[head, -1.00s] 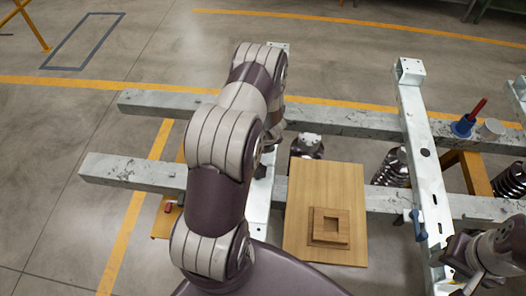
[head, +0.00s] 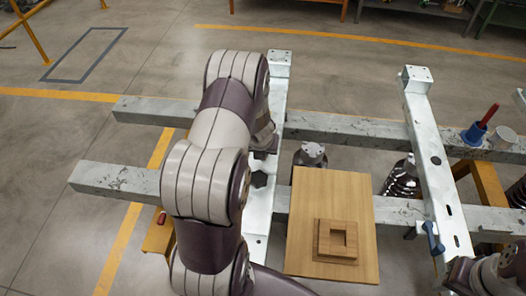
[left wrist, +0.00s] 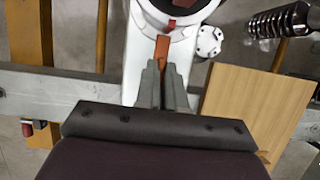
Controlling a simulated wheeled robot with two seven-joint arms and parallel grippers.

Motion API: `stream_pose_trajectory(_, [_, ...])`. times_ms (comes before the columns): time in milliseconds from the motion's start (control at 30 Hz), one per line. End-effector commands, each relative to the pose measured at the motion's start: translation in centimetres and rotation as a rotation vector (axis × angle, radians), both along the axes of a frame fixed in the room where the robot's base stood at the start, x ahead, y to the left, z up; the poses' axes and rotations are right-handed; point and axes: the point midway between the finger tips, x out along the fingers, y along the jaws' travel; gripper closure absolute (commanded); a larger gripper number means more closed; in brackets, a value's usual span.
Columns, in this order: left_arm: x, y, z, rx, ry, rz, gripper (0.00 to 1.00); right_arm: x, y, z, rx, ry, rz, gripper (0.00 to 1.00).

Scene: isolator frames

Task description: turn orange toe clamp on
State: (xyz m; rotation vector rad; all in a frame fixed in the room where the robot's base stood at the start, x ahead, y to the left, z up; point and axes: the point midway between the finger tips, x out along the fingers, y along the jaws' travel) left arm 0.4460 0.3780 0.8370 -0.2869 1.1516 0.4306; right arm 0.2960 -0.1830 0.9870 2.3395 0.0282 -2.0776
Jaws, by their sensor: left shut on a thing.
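The orange toe clamp shows in the left wrist view as a short orange handle (left wrist: 162,47) at the tips of my left gripper (left wrist: 163,70). The grey fingers are close together and shut on this handle, over the pale metal crossbeam (left wrist: 140,40). A round white and dark part of my arm covers the area just beyond it. In the head view my left arm hides the clamp and most of the gripper. At the lower right of the head view only links of my right arm show; its gripper is out of sight.
A wooden board (head: 305,230) with a square wooden block (head: 338,241) lies right of my left arm. A second crossbeam (head: 430,150) carries a blue-handled clamp (head: 433,238). A blue cup with a red handle (head: 476,130) stands farther right. Long grey beams (head: 115,178) run across.

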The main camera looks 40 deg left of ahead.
Motion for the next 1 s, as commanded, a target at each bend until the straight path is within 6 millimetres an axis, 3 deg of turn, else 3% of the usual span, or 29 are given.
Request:
stream_pose_trajectory(267, [-0.3, -0.2, -0.3, -0.006, 0.009, -0.004, 1.0, 0.0, 0.0, 0.0, 0.0, 0.0, 0.0, 0.55])
stream_pose_trajectory(300, [-0.3, -0.2, -0.3, -0.006, 0.009, -0.004, 0.79, 0.0, 0.0, 0.0, 0.0, 0.0, 0.0, 0.55])
stream_pose_trajectory(333, [-0.3, -0.2, -0.3, -0.005, 0.009, -0.004, 0.69, 0.0, 0.0, 0.0, 0.0, 0.0, 0.0, 0.55])
stream_pose_trajectory(367, [-0.3, -0.2, -0.3, -0.005, 0.009, -0.004, 0.66, 0.0, 0.0, 0.0, 0.0, 0.0, 0.0, 0.55])
stream_pose_trajectory(667, [-0.2, -0.1, 0.1, -0.002, 0.002, -0.001, 0.66, 0.0, 0.0, 0.1, 0.0, 0.0, 0.0, 0.55])
stream_pose_trajectory(833, [-0.9, -0.5, 2.8, -0.001, 0.0, 0.0, 0.66, 0.0, 0.0, 1.1, 0.0, 0.0, 0.0, 0.55])
stream_pose_trajectory(1000, [-2.5, -1.4, 7.3, -0.002, 0.002, 0.0, 0.66, 0.0, 0.0, 3.0, 0.0, 0.0, 0.0, 0.55])
